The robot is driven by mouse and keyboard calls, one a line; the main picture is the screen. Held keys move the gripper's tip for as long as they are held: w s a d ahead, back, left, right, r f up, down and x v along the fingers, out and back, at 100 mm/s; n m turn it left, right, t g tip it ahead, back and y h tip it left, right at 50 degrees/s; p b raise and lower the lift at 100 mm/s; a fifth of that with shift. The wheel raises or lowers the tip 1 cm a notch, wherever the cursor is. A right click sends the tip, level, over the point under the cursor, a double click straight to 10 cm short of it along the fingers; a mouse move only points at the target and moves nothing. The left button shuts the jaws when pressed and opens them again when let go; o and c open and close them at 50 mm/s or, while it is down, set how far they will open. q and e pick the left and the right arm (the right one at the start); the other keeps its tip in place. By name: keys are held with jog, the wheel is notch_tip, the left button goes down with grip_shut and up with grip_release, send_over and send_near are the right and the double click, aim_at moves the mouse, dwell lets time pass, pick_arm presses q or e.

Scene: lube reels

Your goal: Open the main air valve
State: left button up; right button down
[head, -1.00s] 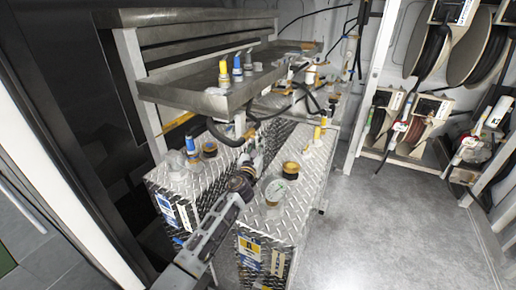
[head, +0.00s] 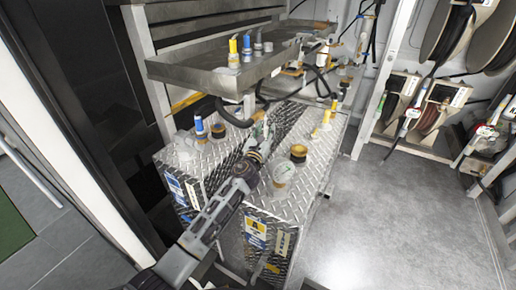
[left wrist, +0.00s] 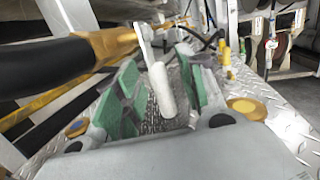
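My left gripper (head: 262,132) reaches over the diamond-plate tanks, just below the metal tray. In the left wrist view, its green-padded fingers (left wrist: 163,92) are spread apart. A short white cylinder (left wrist: 161,90) shows between the pads, with a gap on either side; I cannot tell whether it is the main air valve's handle. Yellow-handled fittings (head: 319,128) stand on the right tank, beyond the gripper, and also show in the left wrist view (left wrist: 226,62). None is clearly marked as the main air valve. My right gripper is not in view.
The metal tray (head: 205,78) with small bottles overhangs the tanks. A dark hose (head: 228,117) hangs below it. A gauge (head: 283,172) and brown cap (head: 298,151) stand right of my gripper. Hose reels (head: 440,95) stand at the right. The grey floor (head: 375,220) is clear.

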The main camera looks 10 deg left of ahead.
pick_arm(q)
jog(key=v, duration=1)
jog(key=shift+s+a, duration=0.1)
dwell(0.6)
